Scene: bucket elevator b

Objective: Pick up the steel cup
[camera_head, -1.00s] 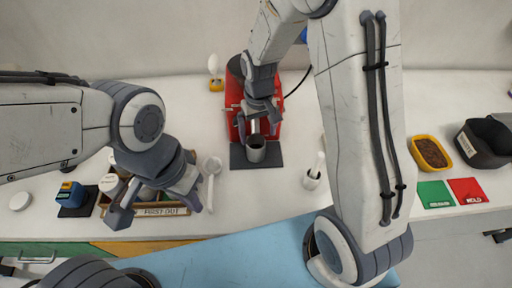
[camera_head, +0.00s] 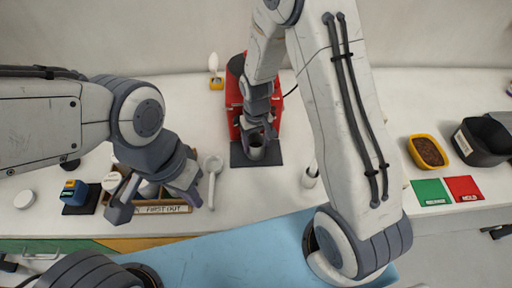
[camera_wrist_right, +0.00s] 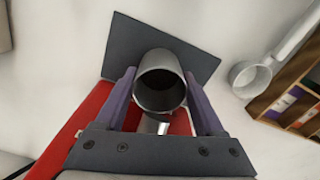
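The steel cup (camera_head: 256,151) stands upright on a dark grey mat (camera_head: 238,158) in front of the red machine (camera_head: 232,112). In the right wrist view the cup (camera_wrist_right: 160,82) shows its open mouth between my two fingers. My right gripper (camera_head: 257,134) is open, with one finger on each side of the cup. The fingers are close to the cup's walls; I cannot tell whether they touch. My left gripper (camera_head: 151,199) is open above the wooden "FIRST OUT" tray (camera_head: 166,209), far left of the cup, with nothing seen between its fingers.
A white scoop (camera_head: 212,180) lies between the tray and the mat. A small white container (camera_head: 310,178) stands right of the mat, beside my right arm. A yellow bin (camera_head: 427,152), a black bin (camera_head: 484,138), and green (camera_head: 431,192) and red (camera_head: 465,188) squares are at the right.

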